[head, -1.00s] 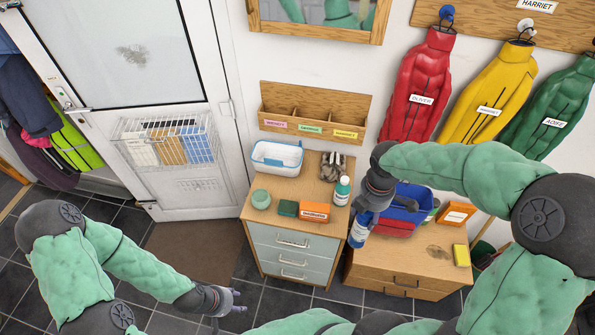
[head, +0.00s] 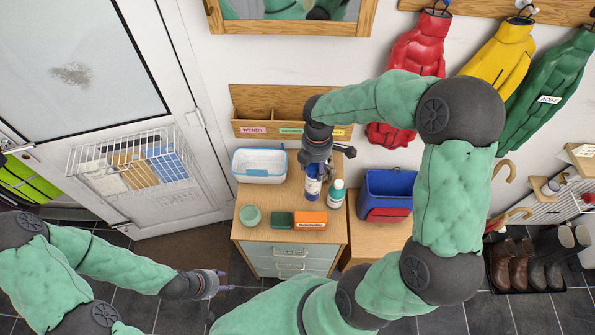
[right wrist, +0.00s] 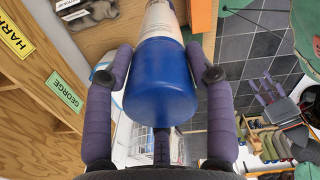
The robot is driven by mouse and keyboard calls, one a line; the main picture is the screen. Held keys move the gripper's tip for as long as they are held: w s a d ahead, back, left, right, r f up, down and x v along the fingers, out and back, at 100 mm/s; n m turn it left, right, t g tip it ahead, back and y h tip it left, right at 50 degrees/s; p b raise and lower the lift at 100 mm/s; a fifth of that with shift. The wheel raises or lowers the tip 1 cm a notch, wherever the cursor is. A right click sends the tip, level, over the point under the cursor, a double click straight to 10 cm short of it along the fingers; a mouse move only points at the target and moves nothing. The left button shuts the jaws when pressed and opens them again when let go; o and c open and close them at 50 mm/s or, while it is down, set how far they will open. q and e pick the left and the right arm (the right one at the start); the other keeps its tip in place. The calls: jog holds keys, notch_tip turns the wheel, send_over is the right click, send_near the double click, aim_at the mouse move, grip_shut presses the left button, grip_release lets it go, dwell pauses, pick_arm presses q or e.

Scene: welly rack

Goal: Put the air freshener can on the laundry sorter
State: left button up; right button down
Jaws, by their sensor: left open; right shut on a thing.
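The air freshener can (head: 313,188), blue with a pale label, is held by my right gripper (head: 316,168) over the back right of a wooden-topped cabinet. In the right wrist view, the can's blue end (right wrist: 160,85) sits between the two fingers. I cannot tell whether the can's lower end touches the top. This cabinet with pale blue-grey fronts, apparently the laundry sorter (head: 290,245), stands against the wall. My left gripper (head: 222,283) is open and empty, over the floor left of the cabinet.
On the cabinet top are a white-blue basket (head: 259,166), green bowl (head: 250,215), green box (head: 282,219), orange box (head: 310,220) and a white-green bottle (head: 336,194) close right of the can. The top's middle has some room.

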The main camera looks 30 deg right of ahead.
jog(key=w+a+f, duration=0.2)
jog(key=w+f, duration=0.3)
jog(key=f, duration=0.4)
jog(key=shift+w+f, duration=0.15)
jog(key=shift+w, duration=0.2)
jog(key=shift+f+b, duration=0.2)
jog(key=shift+b, duration=0.1)
jog(key=shift+c, duration=2.2)
grip_release()
jog(key=shift+r, duration=0.1)
